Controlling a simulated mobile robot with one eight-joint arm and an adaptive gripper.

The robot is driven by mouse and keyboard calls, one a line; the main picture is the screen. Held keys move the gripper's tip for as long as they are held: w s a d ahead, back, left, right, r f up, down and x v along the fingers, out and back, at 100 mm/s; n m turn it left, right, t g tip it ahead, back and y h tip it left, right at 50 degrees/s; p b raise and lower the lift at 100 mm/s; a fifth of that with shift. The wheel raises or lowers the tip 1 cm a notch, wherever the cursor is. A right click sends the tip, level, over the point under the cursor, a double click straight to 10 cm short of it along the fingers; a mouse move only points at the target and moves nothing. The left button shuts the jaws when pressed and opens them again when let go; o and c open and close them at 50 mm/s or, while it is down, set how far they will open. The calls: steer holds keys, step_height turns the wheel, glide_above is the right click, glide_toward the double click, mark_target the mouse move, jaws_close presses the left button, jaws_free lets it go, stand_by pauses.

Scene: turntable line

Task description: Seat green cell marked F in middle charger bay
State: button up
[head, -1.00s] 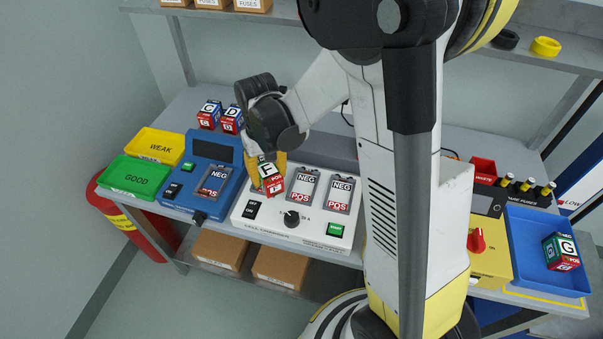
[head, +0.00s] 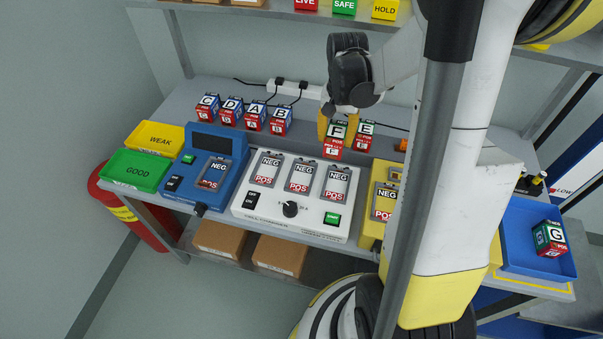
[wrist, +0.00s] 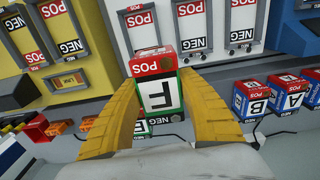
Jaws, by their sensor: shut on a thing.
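The green cell marked F (head: 334,137), with a red POS end, is between the yellow fingers of my gripper (head: 338,125), which is shut on it. In the wrist view, the F cell (wrist: 158,92) shows its label between both fingers. It is behind the right part of the white charger (head: 250,207); I cannot tell whether it touches the bench. The charger's middle bay (head: 299,176) is empty, showing NEG and POS labels. The bays to its left (head: 266,169) and right (head: 336,183) are also empty.
Green cell E (head: 365,133) stands close to the right of F. Several blue cells, including B (head: 279,121), stand at the back left. A blue tester (head: 225,172) is left of the charger, a yellow unit (head: 375,215) right. Cell G (head: 550,238) is in a blue tray.

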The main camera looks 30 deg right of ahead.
steer(key=b, duration=0.3)
glide_above(301, 178)
step_height(301, 178, down, 6)
steer(key=shift+r, duration=0.1)
steer(key=shift+s+f+b, duration=0.1)
steer(key=shift+f+b, duration=0.65)
steer(key=shift+f, duration=1.25)
steer(key=shift+f, duration=0.2)
steer(key=o, duration=1.3)
steer(key=shift+o, duration=0.3)
steer(key=shift+r, duration=0.1)
